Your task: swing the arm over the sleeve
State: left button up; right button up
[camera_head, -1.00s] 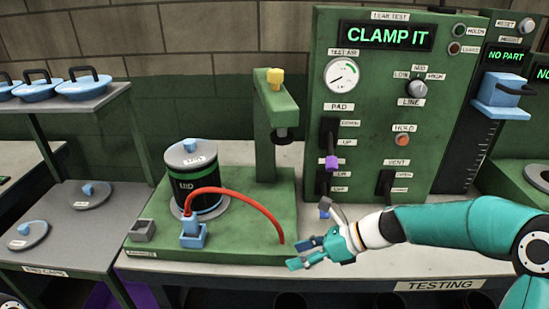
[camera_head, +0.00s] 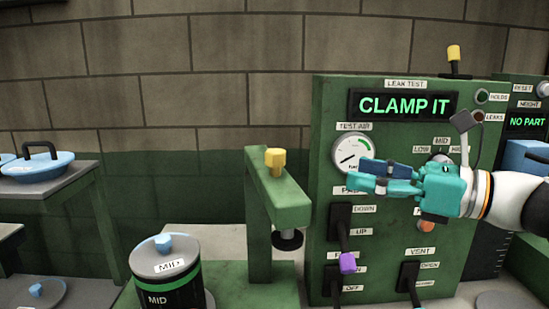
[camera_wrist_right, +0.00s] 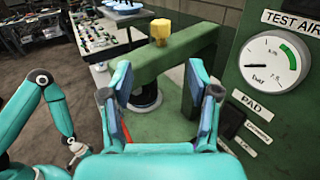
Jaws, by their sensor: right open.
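The dark sleeve (camera_head: 172,292) has a green band and a grey lid marked MID with a blue knob; it stands at the bottom left of the head view. The green swing arm (camera_head: 277,190) with a yellow knob (camera_head: 275,158) and a black pad (camera_head: 287,240) points toward the front, to the right of the sleeve and not over it. My right gripper (camera_head: 365,176) is open and empty in front of the panel, right of the arm. In the right wrist view the arm (camera_wrist_right: 165,62) and yellow knob (camera_wrist_right: 160,31) lie ahead between the open fingers.
The green leak test panel (camera_head: 330,110) reads CLAMP IT and has a gauge (camera_head: 352,153), a purple-tipped pad lever (camera_head: 347,262) and a vent lever (camera_head: 410,280). Space above the sleeve is clear.

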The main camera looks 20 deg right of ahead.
aim_at(284, 159)
jog(key=p+x, duration=0.3)
jog(key=x, duration=1.3)
jog(key=shift+w+d, duration=0.1)
grip_shut()
